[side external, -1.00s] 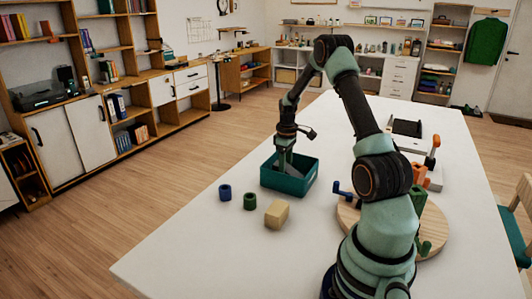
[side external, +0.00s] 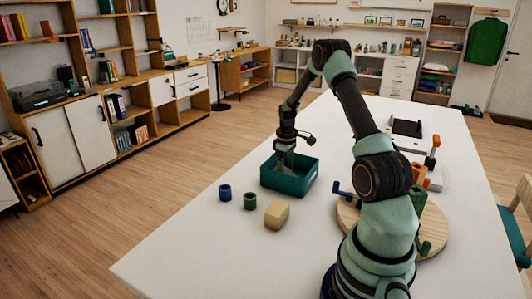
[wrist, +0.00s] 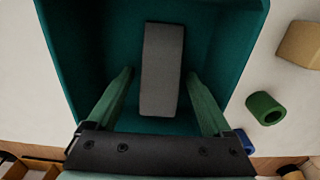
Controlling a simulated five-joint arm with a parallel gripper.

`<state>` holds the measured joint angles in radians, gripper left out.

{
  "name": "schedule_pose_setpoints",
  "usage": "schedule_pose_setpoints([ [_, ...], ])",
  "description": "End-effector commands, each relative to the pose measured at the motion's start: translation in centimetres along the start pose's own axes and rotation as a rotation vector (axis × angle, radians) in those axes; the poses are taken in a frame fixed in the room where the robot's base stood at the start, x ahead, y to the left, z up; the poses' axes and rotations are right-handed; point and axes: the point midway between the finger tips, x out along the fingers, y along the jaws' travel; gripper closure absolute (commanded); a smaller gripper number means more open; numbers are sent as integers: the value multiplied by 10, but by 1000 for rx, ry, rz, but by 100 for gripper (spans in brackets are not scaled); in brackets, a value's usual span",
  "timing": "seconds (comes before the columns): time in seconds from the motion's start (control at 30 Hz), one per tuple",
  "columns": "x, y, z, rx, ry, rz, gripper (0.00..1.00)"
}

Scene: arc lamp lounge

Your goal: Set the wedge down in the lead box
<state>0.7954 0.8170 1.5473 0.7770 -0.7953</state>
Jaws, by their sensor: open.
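The teal box (side external: 288,185), which I take to be the lead box, stands open-topped on the white table. It also fills much of the wrist view (wrist: 75,60). A dark grey oblong block (wrist: 162,70), the likely wedge, is inside the box in the wrist view. My gripper (wrist: 160,76) is open, with one green finger on each side of the block and gaps to both. In the side view my gripper (side external: 284,160) points down into the box. The box wall hides the block's lower part there, and I cannot tell whether it rests on the floor.
A blue ring (side external: 225,192), a green ring (side external: 250,201) and a tan block (side external: 277,213) stand in front of the box. A round wooden board (side external: 430,237) with upright pieces is at the right. The table's left front is clear.

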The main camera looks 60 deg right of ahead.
Motion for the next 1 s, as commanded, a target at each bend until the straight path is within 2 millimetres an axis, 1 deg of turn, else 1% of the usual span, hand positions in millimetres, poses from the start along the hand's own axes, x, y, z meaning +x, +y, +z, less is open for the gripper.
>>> schedule_pose_setpoints([
  [0.17,-20,1,-1,0,3,3,16],
  [0.4,-70,1,-1,0,4,4,16],
  [0.53,-94,1,0,0,3,3,16],
  [0.7,-114,0,0,0,1,1,16],
  [0.8,-121,-1,-1,0,2,2,16],
  [0.87,-126,-5,-3,-2,6,6,16],
  [0.93,-137,-17,-9,-5,19,18,16],
  [0.97,-142,-24,-12,-6,26,24,16],
  [1.0,-151,-37,-16,-9,39,34,16],
])
